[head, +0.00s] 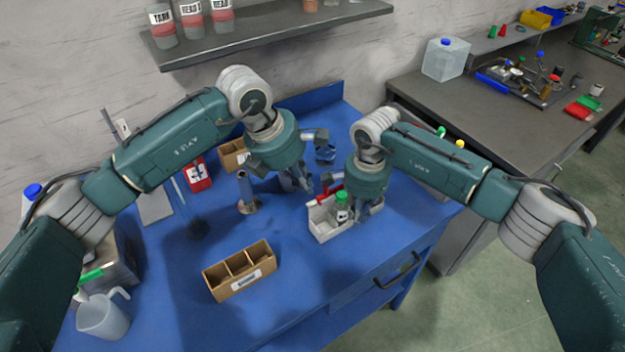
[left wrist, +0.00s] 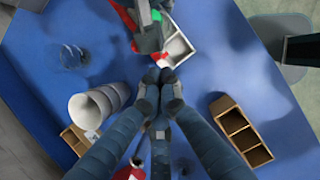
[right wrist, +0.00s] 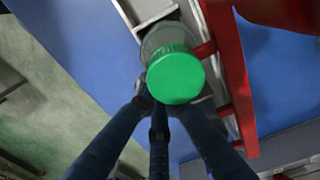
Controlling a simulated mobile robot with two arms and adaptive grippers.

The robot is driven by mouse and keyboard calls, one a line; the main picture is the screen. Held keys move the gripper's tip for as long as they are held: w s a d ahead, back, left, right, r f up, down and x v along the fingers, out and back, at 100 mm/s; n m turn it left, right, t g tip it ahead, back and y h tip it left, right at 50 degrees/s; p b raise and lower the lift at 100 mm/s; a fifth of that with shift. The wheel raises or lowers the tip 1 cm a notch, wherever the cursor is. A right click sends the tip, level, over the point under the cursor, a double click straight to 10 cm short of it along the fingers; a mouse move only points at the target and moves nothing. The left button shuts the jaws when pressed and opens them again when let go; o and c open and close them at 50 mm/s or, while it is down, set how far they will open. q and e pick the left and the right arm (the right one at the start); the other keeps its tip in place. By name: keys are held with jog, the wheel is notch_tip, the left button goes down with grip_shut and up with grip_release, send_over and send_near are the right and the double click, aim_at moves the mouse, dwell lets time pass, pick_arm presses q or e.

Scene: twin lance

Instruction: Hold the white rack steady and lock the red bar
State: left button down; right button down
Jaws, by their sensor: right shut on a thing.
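The white rack (head: 322,226) stands on the blue table, and part of it also shows in the left wrist view (left wrist: 180,47). A green-capped bottle (head: 341,203) stands upright in it; its cap fills the middle of the right wrist view (right wrist: 175,75). The red bar (right wrist: 232,80) runs along one side of the rack, mostly hidden in the head view. My right gripper (head: 363,217) is down at the rack beside the bottle, shut on the rack; its fingertips are partly hidden. My left gripper (left wrist: 160,76) has its fingers together, empty, left of the rack and apart from it.
A brown divided box (head: 238,272) stands at the table's front, and another (head: 233,155) at the back. A metal cylinder on a round base (head: 246,195) stands left of my left gripper. A red case (head: 197,175) and a jug (head: 103,316) are further left.

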pick_arm(q)
jog(key=a+v, duration=0.1)
jog(key=v, duration=0.9)
jog(key=shift+s+a, duration=0.35)
jog(key=shift+s, duration=0.1)
pick_arm(e)
jog(key=c, duration=1.8)
grip_release()
jog(key=shift+r, duration=0.1)
